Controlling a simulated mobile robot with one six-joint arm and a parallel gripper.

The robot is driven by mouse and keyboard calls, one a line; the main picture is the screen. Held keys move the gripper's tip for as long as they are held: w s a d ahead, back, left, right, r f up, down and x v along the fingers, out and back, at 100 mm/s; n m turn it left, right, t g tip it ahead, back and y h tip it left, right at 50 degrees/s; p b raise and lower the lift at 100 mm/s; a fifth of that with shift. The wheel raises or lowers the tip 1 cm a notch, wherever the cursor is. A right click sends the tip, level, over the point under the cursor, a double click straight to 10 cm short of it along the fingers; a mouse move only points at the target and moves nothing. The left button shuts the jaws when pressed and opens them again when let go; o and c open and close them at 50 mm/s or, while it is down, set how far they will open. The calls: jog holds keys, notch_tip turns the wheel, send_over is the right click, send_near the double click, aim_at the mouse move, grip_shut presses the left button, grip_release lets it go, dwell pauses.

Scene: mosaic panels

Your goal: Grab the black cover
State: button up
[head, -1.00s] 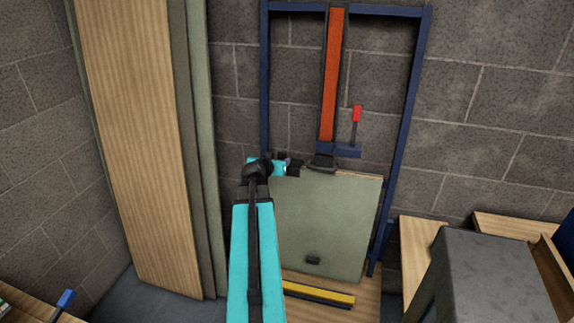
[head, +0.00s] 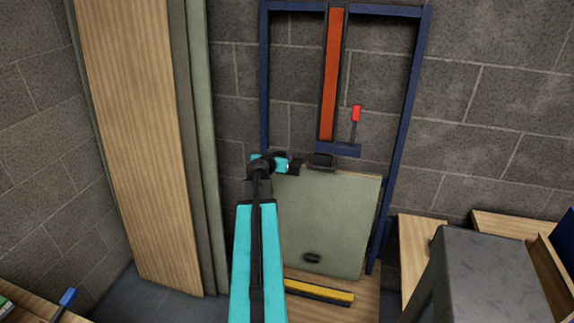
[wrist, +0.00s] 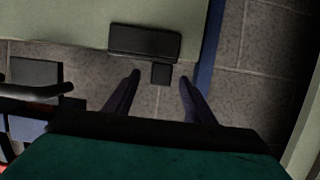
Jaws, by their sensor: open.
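In the wrist view a flat black block (wrist: 145,42), which looks like the black cover, lies at the edge of the pale green panel (wrist: 60,18). A small black tab (wrist: 161,74) sticks out from it. My gripper (wrist: 159,82) is open and empty, its two fingers spread either side of that tab, with the block just beyond the tips. In the head view my gripper (head: 294,166) is at the top left edge of the green panel (head: 325,220).
A blue frame (head: 397,130) with an orange bar (head: 331,75) and a red-tipped lever (head: 356,114) stands behind the panel. Tall boards (head: 140,140) lean at left. A yellow bar (head: 320,292) lies below. A grey box (head: 485,270) stands at right.

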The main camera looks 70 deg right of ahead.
aim_at(282, 154)
jog(key=shift+r+p+x, duration=0.25)
jog(key=shift+p+x, duration=0.4)
jog(key=shift+x, duration=0.5)
jog(key=shift+p+x, duration=0.35)
jog(key=shift+x, duration=0.8)
jog(key=shift+f, duration=0.1)
jog(key=c, duration=1.2)
jog(key=shift+o, duration=0.2)
jog(key=shift+r+b, duration=1.1)
jog(key=shift+r, duration=3.95)
